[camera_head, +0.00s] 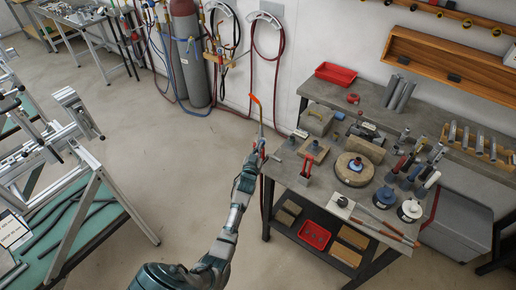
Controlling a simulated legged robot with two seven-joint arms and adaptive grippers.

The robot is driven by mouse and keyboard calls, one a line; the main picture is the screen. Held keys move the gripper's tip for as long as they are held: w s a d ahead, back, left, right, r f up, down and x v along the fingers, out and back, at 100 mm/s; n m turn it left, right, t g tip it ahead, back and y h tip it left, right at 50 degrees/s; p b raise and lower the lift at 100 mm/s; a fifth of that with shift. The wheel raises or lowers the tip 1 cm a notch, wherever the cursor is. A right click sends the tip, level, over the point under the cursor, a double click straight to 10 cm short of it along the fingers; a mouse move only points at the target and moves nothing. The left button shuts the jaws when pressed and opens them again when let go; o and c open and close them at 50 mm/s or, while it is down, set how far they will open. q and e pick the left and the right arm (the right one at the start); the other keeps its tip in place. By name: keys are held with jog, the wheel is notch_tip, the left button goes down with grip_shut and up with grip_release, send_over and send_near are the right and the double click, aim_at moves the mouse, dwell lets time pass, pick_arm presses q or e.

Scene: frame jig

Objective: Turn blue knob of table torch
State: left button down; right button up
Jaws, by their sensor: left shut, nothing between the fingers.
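A slim torch-like tool (261,114) with an orange tip stands at the left edge of the workbench, its tip pointing up and left. I cannot be sure it is the table torch, and no blue knob is clear at this size. My left gripper (259,148) is at the bench's left edge, at the lower end of this tool, with red parts close by. It looks shut with nothing held. Whether it touches the tool or knob cannot be told. My right gripper is not in view.
The grey workbench (285,172) carries a round wooden block (354,169), a red clamp (307,168) and several hand tools. Gas cylinders (188,52) and hoses stand at the wall behind. A metal frame jig (75,125) is at left. Open floor lies between.

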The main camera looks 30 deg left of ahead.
pick_arm(q)
jog(key=c, duration=0.9)
grip_release()
jog(key=shift+w+d+f, duration=0.25)
jog(key=shift+w+d, duration=0.05)
jog(key=v, duration=1.1)
jog(key=shift+s, duration=0.4)
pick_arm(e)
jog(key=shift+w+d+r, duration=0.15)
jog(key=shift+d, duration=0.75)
pick_arm(q)
jog(key=shift+a, duration=0.15)
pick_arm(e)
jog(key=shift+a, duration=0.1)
pick_arm(q)
jog(key=shift+f, duration=0.1)
